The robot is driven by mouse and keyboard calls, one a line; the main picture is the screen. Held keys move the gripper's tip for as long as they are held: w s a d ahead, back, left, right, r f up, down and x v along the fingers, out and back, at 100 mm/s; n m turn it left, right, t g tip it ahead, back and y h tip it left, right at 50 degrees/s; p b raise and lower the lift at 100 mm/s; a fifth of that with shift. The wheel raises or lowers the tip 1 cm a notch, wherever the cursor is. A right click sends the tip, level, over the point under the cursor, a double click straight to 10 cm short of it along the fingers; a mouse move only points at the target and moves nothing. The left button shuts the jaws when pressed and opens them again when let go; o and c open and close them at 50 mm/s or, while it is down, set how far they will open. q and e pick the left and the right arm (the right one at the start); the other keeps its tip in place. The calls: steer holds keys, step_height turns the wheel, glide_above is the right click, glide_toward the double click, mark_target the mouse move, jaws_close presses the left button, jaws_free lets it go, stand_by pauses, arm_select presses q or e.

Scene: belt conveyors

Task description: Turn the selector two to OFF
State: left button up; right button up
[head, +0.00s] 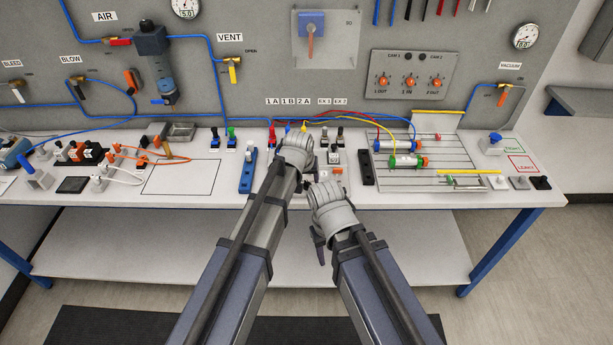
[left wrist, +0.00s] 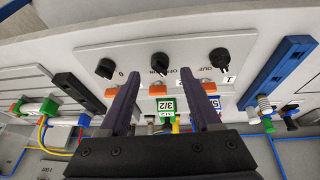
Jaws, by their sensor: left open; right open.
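In the left wrist view a grey panel (left wrist: 100,50), seen upside down, carries three black selector knobs in a row. The middle knob (left wrist: 160,62), likely selector two, lies beyond my left fingertips and between them in the picture. The other knobs are on the left (left wrist: 105,68) and on the right (left wrist: 219,58). The small lettering and the pointer direction are hard to read. My left gripper (left wrist: 160,85) is open with nothing between its fingers. In the head view my left gripper (head: 297,155) covers much of the panel. My right gripper (head: 322,215) is lower, over the bench's front edge, apparently empty.
Blue and black bars flank the panel (head: 247,170) (head: 366,167). Cylinders with tubing (head: 405,160) lie to the right. Valve blocks with plugs and hoses (left wrist: 164,108) sit behind the panel. An upright panel (head: 432,62) with orange knobs stands behind.

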arm_select(q)
steer(key=p+v, duration=0.3)
steer(key=v, duration=0.1)
steer(key=shift+r, duration=0.1)
stand_by(0.3)
steer(key=s+a+f+g, duration=0.2)
steer(key=s+a+g, duration=0.2)
steer(key=s+a, duration=1.3)
steer(key=s+d+m+y, duration=0.2)
steer(key=s+d, duration=0.4)
steer(key=d, duration=0.5)
steer(key=shift+s+d+r+m+g, duration=0.2)
steer(key=shift+s+d+m+g, duration=0.15)
steer(key=shift+m, duration=0.35)
